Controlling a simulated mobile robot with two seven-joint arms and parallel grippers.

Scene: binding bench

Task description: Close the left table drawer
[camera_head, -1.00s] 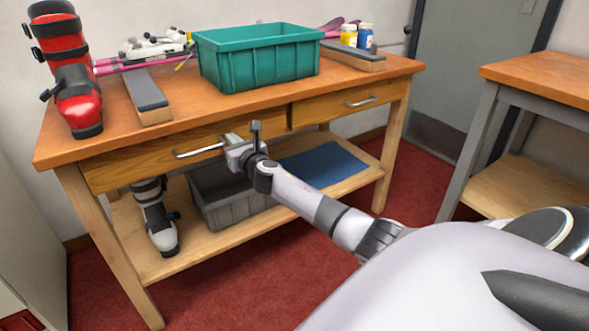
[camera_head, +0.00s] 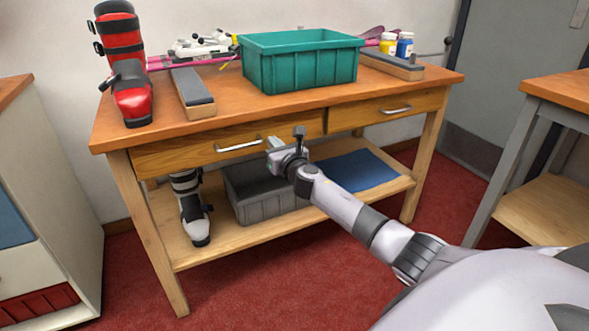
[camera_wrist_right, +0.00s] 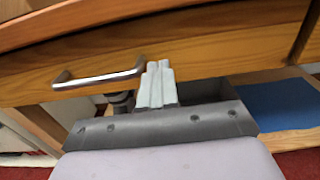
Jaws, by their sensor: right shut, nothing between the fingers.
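The left table drawer (camera_head: 185,156) is the wooden front under the left part of the workbench top, with a metal bar handle (camera_head: 238,146). Its front looks flush or nearly flush with the bench; a small gap cannot be ruled out. My right gripper (camera_head: 272,146) is shut and empty, just right of the handle and in front of the drawer's lower right part. In the right wrist view its pale fingers (camera_wrist_right: 157,84) are together beside the right end of the handle (camera_wrist_right: 98,80). Whether they touch the drawer cannot be told. My left gripper is out of view.
A right drawer (camera_head: 380,110) sits beside it. On the bench top stand a red boot (camera_head: 130,95), a teal bin (camera_head: 300,68) and small jars (camera_head: 404,45). The lower shelf holds a grey bin (camera_head: 265,207), a white boot (camera_head: 192,215) and a blue mat (camera_head: 360,172).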

